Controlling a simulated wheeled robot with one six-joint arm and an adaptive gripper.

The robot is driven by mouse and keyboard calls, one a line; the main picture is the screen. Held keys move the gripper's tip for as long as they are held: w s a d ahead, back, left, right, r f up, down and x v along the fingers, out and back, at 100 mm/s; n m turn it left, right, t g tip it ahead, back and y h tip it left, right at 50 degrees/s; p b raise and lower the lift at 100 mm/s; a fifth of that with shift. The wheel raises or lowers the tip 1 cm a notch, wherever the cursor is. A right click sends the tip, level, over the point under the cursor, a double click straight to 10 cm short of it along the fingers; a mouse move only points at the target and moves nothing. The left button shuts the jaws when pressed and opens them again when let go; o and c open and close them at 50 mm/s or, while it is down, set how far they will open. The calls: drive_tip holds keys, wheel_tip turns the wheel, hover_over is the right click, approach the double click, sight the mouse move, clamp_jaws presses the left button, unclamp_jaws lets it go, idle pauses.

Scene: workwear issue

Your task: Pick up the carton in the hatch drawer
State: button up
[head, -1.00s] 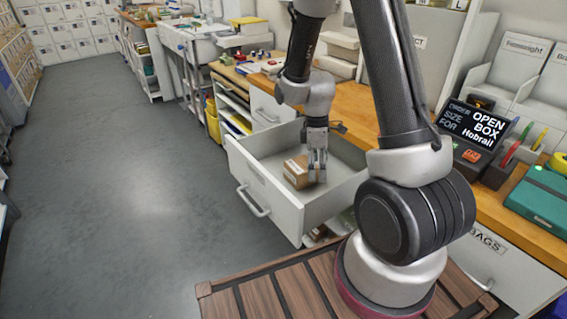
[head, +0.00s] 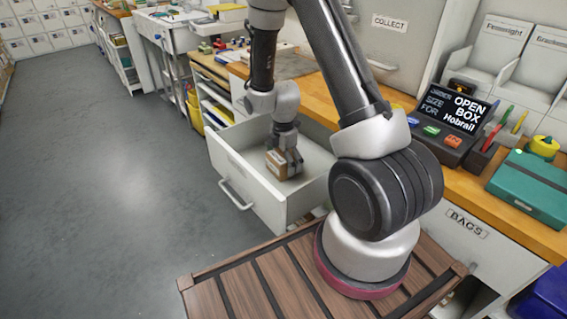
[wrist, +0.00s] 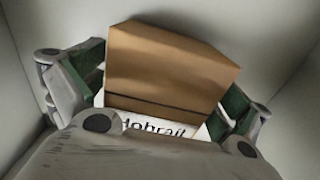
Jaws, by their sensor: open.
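The carton (head: 276,166) is a small brown box standing in the open white hatch drawer (head: 240,177). In the wrist view the carton (wrist: 165,65) sits between the two fingers and bears a white label reading "Hobrail", partly covered by my gripper. My gripper (head: 287,158) reaches down into the drawer at the carton. In the wrist view my gripper (wrist: 165,98) is open, with one green-padded finger on each side of the carton. I cannot tell whether either pad touches it.
Drawer walls stand close around my gripper. The wooden counter (head: 318,101) runs behind the drawer. A screen (head: 455,110) on it reads "OPEN BOX" and "Hobrail". A teal case (head: 535,187) lies at the right. The grey floor (head: 110,200) at the left is clear.

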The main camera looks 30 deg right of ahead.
drive_tip(key=shift+f, duration=0.4)
drive_tip(key=shift+c, duration=0.4)
drive_tip(key=c, duration=1)
drive_tip(key=shift+c, duration=0.2)
drive_tip(key=shift+r, duration=0.15)
